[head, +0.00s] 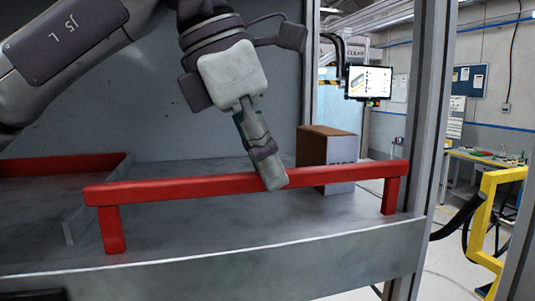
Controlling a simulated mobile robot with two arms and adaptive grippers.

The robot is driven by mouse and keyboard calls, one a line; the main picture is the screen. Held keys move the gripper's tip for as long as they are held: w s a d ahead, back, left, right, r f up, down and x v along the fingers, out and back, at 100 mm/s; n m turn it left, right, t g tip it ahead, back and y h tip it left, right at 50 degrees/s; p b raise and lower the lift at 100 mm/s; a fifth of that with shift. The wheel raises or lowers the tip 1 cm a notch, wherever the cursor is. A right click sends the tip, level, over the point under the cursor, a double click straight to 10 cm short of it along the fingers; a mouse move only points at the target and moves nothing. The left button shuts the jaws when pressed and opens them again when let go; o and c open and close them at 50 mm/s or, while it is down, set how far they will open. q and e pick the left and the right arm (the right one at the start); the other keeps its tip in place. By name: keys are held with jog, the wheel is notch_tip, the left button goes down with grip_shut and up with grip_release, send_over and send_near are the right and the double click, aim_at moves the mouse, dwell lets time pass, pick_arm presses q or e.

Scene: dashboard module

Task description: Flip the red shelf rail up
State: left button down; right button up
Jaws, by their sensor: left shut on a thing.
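The red shelf rail (180,188) runs across the front of the grey metal shelf, its long bar raised above the surface. One red leg (112,230) stands at the left end and another (390,194) at the right end. My left gripper (272,180) comes down from above and is shut on the bar, a little right of its middle. A fingertip covers part of the bar's front there. My right gripper does not show.
A brown and grey box (325,160) stands on the shelf behind the bar's right half. A grey divider (95,195) and another red bar (60,166) are at the left. A metal post (435,110) bounds the shelf at the right.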

pick_arm(q)
jog(key=shift+w+a, duration=0.1)
jog(key=shift+w, duration=0.1)
jog(key=c, duration=1.1)
grip_release()
jog(key=shift+f, duration=0.1)
jog(key=v, duration=0.7)
jog(key=shift+w+r, duration=0.1)
jog(key=shift+r, duration=0.2)
jog(key=shift+w, duration=0.1)
